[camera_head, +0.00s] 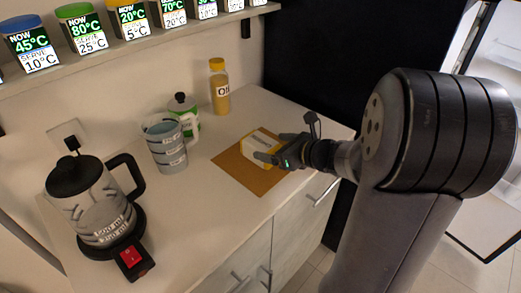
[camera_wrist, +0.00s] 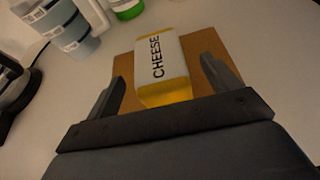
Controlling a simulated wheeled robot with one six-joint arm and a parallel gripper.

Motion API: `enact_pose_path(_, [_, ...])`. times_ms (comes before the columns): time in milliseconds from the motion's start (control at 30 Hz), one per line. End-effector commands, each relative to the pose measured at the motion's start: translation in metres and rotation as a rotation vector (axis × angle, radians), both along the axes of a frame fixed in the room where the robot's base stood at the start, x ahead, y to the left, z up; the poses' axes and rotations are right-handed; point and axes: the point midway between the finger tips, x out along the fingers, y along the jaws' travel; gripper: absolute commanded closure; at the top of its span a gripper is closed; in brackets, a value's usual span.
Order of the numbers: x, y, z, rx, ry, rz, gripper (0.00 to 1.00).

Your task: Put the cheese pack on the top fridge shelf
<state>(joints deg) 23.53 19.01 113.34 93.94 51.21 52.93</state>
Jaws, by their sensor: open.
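The cheese pack (camera_wrist: 162,68) is a yellow block with a white label reading CHEESE. It lies on a brown board (camera_head: 244,176) on the counter, and it also shows in the head view (camera_head: 254,150). My gripper (camera_wrist: 163,90) is open, with one finger on each side of the near end of the pack. Gaps show between the pack and both fingers in the wrist view. In the head view the gripper (camera_head: 274,152) is low over the board and partly covers the pack. The fridge shelf cannot be made out.
A kettle (camera_head: 97,205) on its base, a measuring jug (camera_head: 165,143), a green-and-white container (camera_head: 184,115) and an oil bottle (camera_head: 219,88) stand on the counter. A shelf (camera_head: 120,42) of labelled dispensers hangs above. A dark panel (camera_head: 335,60) rises behind my arm.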

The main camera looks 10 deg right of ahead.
Motion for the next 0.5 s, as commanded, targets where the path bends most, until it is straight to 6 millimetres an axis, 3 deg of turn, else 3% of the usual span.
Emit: enact_pose_path(500, [0.042, 0.03, -0.018, -0.001, 0.001, 0.0, 0.15])
